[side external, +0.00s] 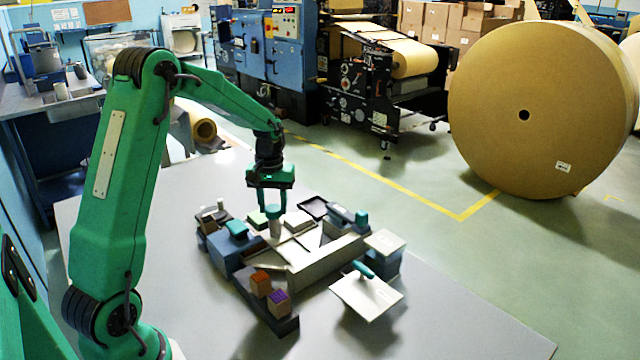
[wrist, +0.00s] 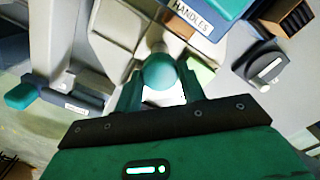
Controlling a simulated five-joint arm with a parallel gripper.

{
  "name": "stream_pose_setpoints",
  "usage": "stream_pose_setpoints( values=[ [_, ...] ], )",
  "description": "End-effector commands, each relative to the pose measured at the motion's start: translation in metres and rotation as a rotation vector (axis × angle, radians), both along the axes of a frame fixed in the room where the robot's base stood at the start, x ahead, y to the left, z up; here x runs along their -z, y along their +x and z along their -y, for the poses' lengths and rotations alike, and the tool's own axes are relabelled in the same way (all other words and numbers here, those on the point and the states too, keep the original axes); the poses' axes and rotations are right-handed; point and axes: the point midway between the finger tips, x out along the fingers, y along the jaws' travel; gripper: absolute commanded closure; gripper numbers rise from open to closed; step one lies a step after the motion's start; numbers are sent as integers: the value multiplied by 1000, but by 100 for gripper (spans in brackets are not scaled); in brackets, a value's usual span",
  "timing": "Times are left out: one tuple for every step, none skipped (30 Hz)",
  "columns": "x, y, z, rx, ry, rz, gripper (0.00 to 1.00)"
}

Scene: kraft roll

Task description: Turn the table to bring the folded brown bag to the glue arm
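A teal ball knob on a pale post (side external: 274,212) stands up from the middle of the turning table, and the ball also shows in the wrist view (wrist: 159,72). My gripper (side external: 272,208) points down over it, its fingers spread with one on each side of the ball; it also shows in the wrist view (wrist: 160,92). I cannot tell whether either finger touches the ball. The pale turning table (wrist: 115,25) has light panels around the post. I cannot pick out the folded brown bag or the glue arm with certainty.
A blue block labelled HANDLES (wrist: 205,15) sits beside the table. A dark tray with orange-topped and purple-topped blocks (side external: 279,302) lies in front. A cream plate with a teal handle (side external: 366,292) is at right. The grey bench (side external: 450,315) is clear at right.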

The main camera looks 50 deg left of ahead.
Motion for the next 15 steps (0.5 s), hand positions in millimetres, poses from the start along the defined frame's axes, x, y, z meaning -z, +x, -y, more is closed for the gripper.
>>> stream_pose_setpoints(
  values=[
    [0,0,0,0,0,0,84],
    [0,0,0,0,0,0,90],
    [0,0,0,0,0,0,98],
    [0,0,0,0,0,0,100],
    [0,0,0,0,0,0,100],
    [0,0,0,0,0,0,100],
    [0,0,0,-1,0,0,100],
    [0,0,0,-2,0,0,100],
    [0,0,0,-3,0,0,100],
    [0,0,0,-5,0,0,100],
    [0,0,0,-7,0,0,100],
    [0,0,0,-11,0,0,100],
    [0,0,0,-15,0,0,100],
    [0,0,0,-19,0,0,100],
    [0,0,0,-25,0,0,100]
  ],
)
